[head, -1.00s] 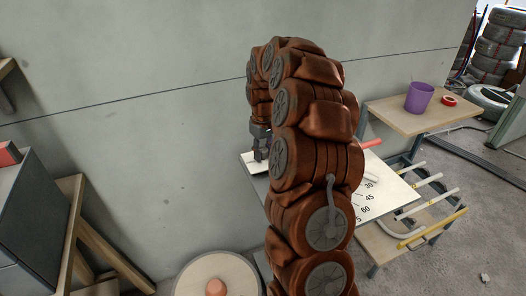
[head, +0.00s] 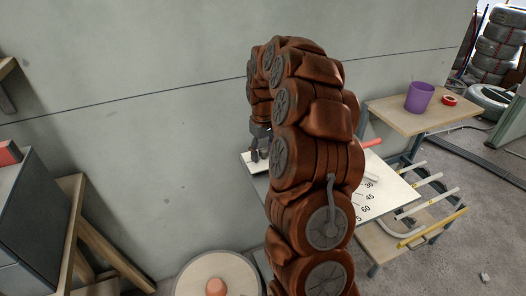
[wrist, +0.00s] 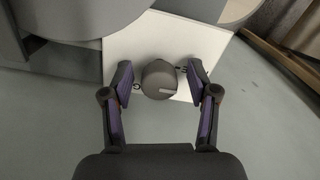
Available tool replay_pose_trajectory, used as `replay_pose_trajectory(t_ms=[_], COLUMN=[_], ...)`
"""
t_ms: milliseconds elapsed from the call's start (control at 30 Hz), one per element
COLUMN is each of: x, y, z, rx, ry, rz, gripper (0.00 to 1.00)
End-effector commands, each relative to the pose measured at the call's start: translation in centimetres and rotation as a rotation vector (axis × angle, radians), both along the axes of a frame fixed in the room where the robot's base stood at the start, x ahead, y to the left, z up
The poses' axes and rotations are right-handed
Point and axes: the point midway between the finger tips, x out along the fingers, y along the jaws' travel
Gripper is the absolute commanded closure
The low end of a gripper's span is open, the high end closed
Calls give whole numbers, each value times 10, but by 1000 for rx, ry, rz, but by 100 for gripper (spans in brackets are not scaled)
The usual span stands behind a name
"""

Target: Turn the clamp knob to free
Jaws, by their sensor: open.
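The clamp knob (wrist: 159,80) is a dark grey round knob with a pale pointer line, on a white plate (wrist: 120,55). In the wrist view the pointer line points to the right, toward a small mark partly hidden by a fingertip. My gripper (wrist: 160,83) is open, with one finger on each side of the knob and a small gap showing on both sides. In the head view my gripper (head: 258,150) is mostly hidden behind my arm, over the left part of the white plate. The knob is hidden in the head view.
A white board with angle numbers (head: 390,195) lies right of my arm, with a red bar (head: 371,143) above it. A wooden table (head: 430,118) holds a purple cup (head: 419,97) and red tape (head: 450,100). Pipes lie on a rack (head: 430,200). A reel (head: 217,275) stands lower left.

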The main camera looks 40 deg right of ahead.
Motion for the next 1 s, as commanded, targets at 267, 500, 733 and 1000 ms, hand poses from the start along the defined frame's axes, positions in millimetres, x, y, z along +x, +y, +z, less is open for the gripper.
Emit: replay_pose_trajectory(t_ms=[267, 500, 733, 1000], x=[1, 2, 1, 0], y=[-1, 0, 0, 1], z=[14, 58, 96, 118], rx=[-2, -4, -1, 1], ry=[-4, -7, -2, 0], rz=[-1, 1, -1, 1], gripper=[41, 41, 41, 41])
